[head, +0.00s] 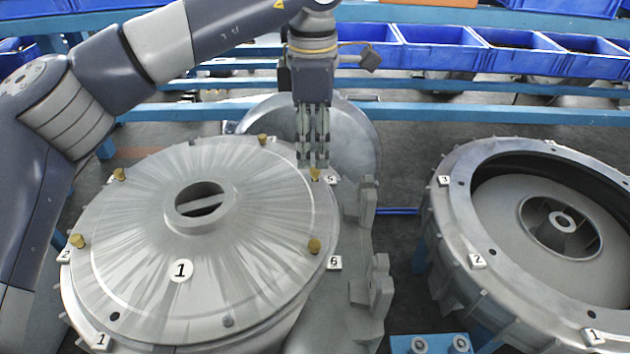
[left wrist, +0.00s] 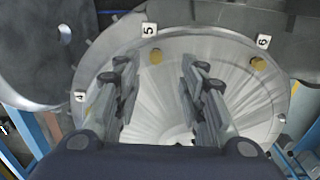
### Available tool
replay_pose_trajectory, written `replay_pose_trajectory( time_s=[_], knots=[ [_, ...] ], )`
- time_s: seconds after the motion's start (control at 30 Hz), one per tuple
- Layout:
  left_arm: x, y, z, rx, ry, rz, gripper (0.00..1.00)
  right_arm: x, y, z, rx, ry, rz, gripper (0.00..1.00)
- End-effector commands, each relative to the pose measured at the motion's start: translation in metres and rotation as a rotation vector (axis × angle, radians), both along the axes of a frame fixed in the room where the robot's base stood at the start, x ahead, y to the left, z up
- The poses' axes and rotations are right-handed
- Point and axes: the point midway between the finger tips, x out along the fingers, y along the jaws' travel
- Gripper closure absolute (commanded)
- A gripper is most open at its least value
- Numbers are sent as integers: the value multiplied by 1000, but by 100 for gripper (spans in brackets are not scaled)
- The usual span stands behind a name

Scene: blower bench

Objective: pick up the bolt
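Several brass-coloured bolts sit on the round grey cover marked 1 (head: 130,240). The bolt by label 5 (head: 315,175) is directly below my left gripper (head: 312,162), which points straight down. In the left wrist view the fingers of my left gripper (left wrist: 155,78) are spread apart, and that same bolt (left wrist: 155,57) shows between the tips with gaps on both sides. I cannot tell how far the tips are above the cover. Other bolts stand by label 6 (head: 314,246), at the back (head: 263,140) and on the left (head: 78,241). My right gripper is not in view.
An open blower housing (head: 480,285) with an impeller (head: 562,222) stands on the right. A round metal disc (head: 350,130) is behind the cover. Blue bins (head: 430,48) line the back shelf. A blue block (head: 432,343) is at the front right.

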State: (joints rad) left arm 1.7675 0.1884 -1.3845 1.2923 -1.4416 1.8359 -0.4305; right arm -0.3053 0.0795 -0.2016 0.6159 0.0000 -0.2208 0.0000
Motion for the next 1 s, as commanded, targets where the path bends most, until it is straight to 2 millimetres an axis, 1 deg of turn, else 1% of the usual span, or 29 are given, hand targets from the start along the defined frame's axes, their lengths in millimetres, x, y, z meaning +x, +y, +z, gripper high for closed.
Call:
replay_pose_trajectory(
  time_s=[0.07,0.2,0.33,0.43,0.63,0.67,0.7,0.77,0.8,0.83,1.0],
  knots=[
    [1,-1,-6,0,1,0,62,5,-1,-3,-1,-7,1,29],
    [5,-3,-27,0,3,-2,62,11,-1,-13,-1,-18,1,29],
    [6,-3,-47,1,1,-2,62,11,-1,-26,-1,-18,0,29],
    [7,-3,-52,0,0,-2,62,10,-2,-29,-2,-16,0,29],
    [7,-3,-50,0,0,-1,62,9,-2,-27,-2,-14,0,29],
    [7,-3,-50,0,0,-1,67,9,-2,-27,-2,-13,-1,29],
    [7,-3,-50,0,0,-1,76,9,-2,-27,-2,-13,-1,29],
    [6,-3,-50,0,0,-1,90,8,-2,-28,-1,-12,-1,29],
    [6,-3,-50,0,0,-1,99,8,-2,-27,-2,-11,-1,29],
    [6,-3,-50,0,0,-1,100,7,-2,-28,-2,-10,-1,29],
    [6,-3,-50,-1,1,-1,100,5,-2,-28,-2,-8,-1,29]
  ],
)
